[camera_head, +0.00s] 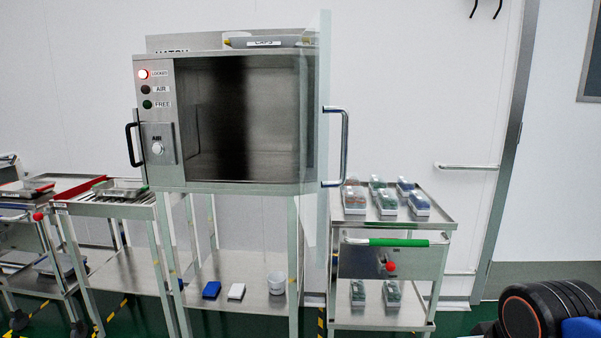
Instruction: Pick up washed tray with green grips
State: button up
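A green grip (385,242) shows on the front handle of the steel cart (350,262) at right. Another steel tray with red edging (27,188) lies further left. My gripper is not in view. A black rounded part of my arm with orange rings shows at the lower right corner.
A steel hatch cabinet (150,120) stands in the middle, its glass door (322,130) swung open, its inside empty. A red lamp is lit. The cart holds several small boxes (387,203).

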aim_at(115, 188)
jog(key=i+l+u, duration=0.15)
jog(key=l+u, duration=0.3)
jog(key=l, duration=0.15)
jog(key=i+l+u, duration=0.1)
jog(key=l+u, duration=0.35)
jog(key=l, duration=0.15)
jog(key=l+u, duration=0.4)
jog(key=l, duration=0.2)
jog(key=u, duration=0.8)
jog(key=i+j+u, duration=0.15)
jog(key=i+u, duration=0.15)
jog(key=i, duration=0.2)
jog(key=i+u, duration=0.3)
jog(key=i, duration=3.55)
jog(key=i+z, duration=0.1)
jog(key=i, duration=0.4)
jog(key=i+j+z, duration=0.1)
jog(key=i, duration=0.35)
jog(key=i+j+z, duration=0.1)
jog(key=i, duration=0.4)
